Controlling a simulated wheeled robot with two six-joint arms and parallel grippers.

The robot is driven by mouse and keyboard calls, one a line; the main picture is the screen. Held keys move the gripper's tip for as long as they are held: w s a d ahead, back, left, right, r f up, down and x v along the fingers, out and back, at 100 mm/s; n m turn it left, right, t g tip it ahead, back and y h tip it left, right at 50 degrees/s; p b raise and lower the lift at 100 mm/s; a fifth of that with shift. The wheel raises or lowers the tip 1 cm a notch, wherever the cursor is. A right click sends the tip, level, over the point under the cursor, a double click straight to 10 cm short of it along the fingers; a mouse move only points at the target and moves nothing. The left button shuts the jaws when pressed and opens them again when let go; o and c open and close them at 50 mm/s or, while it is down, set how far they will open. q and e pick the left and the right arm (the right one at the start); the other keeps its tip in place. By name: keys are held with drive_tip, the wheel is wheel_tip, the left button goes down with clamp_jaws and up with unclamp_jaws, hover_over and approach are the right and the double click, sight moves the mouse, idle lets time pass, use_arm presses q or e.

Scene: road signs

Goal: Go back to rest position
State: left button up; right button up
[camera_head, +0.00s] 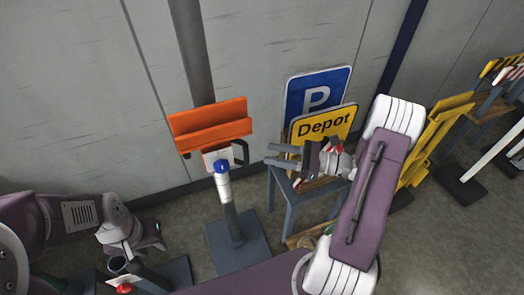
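My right gripper (276,155) points left in front of the left edge of the yellow "Depot" sign (322,124). Its two grey fingers are apart with nothing between them. My purple and white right arm covers part of the area to the right of that sign. My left gripper (158,238) is low at the left, near a dark post base. Its fingers are dark and small, so I cannot tell if they are open or shut, and I see nothing held in them.
A blue "P" sign (316,90) stands behind the "Depot" sign, by a grey stand (292,208). An orange panel (210,126) is left, above a grey post with a blue top (221,166) on a square base (238,248). Yellow signs (440,125) stand right. A grey wall is behind.

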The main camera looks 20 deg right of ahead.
idle(0.4)
drive_tip(key=s+a+n+g+h+p, duration=0.5)
drive_tip(key=s+a+n+g, duration=0.45)
drive_tip(key=s+g, duration=0.2)
drive_tip(key=s+d+n+h+p, duration=0.3)
drive_tip(key=s+d+n+h, duration=0.15)
drive_tip(key=n+h, duration=0.35)
drive_tip(key=w+n+t, duration=0.1)
drive_tip(key=n, duration=0.1)
drive_tip(key=w+d+r+n+t+h+p, duration=0.1)
drive_tip(key=n, duration=0.1)
drive_tip(key=w+n+t+h, duration=0.1)
drive_tip(key=n, duration=0.1)
drive_tip(key=shift+w+d+r+n, duration=0.25)
drive_tip(key=shift+w+d+n, duration=0.05)
drive_tip(key=shift+d+n, duration=0.1)
idle(0.4)
